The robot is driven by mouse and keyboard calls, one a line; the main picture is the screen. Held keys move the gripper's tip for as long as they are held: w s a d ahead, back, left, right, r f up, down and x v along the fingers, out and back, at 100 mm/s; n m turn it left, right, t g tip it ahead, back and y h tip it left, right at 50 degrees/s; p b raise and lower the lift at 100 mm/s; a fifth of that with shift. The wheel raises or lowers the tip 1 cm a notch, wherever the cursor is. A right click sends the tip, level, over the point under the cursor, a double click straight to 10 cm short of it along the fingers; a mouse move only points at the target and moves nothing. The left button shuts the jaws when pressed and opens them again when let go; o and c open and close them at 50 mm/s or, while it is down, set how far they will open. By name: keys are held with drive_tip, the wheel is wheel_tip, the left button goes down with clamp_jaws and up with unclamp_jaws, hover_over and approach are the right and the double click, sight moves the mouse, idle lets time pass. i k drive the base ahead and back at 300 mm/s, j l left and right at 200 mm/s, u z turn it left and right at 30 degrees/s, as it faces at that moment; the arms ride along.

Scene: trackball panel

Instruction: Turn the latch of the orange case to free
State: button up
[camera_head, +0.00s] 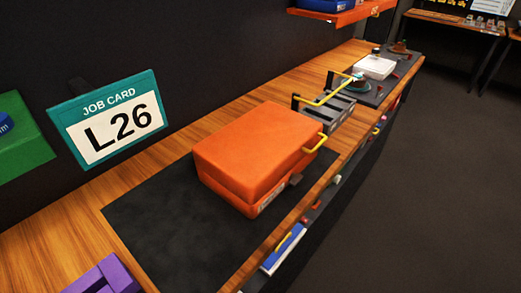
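The orange case (252,148) lies closed on a dark mat (150,230) on the wooden bench in the head view. A yellow handle (317,144) sticks out near the far end of its right-hand side. A small dark tab (296,180) sits on that same side at the lid seam; it looks like the latch, but it is too small to tell which way it is turned. A pale label (270,200) is to the left of the tab. My gripper is not in view.
Behind the case stands a grey tray with a yellow handle (330,97), then a white box (375,66). A purple object (105,278) is at the near left edge. Open floor (430,180) lies to the right.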

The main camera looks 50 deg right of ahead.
sight(294, 178)
drive_tip(key=k+l, duration=0.85)
drive_tip(key=l, duration=0.3)
